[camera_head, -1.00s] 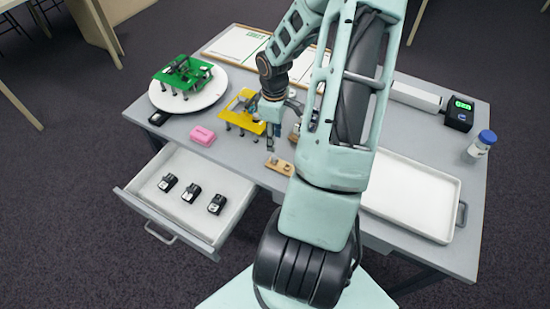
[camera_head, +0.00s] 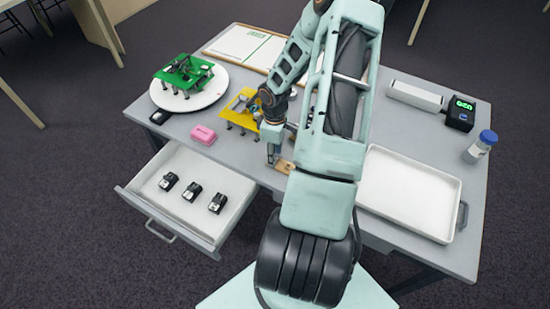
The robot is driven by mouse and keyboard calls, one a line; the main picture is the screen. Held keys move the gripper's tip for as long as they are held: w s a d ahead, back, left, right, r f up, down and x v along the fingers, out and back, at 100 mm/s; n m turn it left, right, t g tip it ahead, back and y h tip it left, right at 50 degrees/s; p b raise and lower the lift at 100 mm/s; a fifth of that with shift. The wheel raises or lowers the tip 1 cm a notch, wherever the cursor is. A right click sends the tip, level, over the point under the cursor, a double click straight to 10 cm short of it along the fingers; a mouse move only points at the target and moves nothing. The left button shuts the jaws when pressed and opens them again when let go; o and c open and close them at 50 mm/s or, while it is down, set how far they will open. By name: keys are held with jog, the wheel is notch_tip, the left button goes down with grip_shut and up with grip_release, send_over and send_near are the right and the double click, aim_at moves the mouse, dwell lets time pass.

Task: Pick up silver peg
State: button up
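A small tan wooden block (camera_head: 285,166) lies near the front edge of the table, left of my arm. My gripper (camera_head: 273,160) points down at the left end of this block. The silver peg cannot be made out now; a small silvery piece showed at that end of the block in the earlier frame, where my gripper now covers it. The fingers are too small to tell whether they are open or shut, or touching anything.
A yellow stand (camera_head: 240,112) and a pink block (camera_head: 203,135) are left of my gripper. A green stand (camera_head: 183,70) sits on a white round plate (camera_head: 212,92). An open drawer (camera_head: 150,200) holds several black items. A white tray (camera_head: 405,195) lies right of my arm.

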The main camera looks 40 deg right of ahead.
jog(key=c, duration=0.9)
jog(key=shift+c, duration=0.2)
jog(key=shift+r, duration=0.1)
jog(key=shift+r, duration=0.45)
notch_tip(320, 180, up, 2)
jog(key=shift+w+d+r, duration=0.1)
jog(key=shift+d+r, duration=0.05)
jog(key=shift+r, duration=0.05)
jog(key=w+d+r+b, duration=0.1)
jog(key=w+d+r, duration=0.7)
jog(key=d+r, duration=0.1)
jog(key=shift+w+d+r+b, duration=0.25)
jog(key=shift+d+b, duration=0.1)
jog(key=shift+d, duration=0.55)
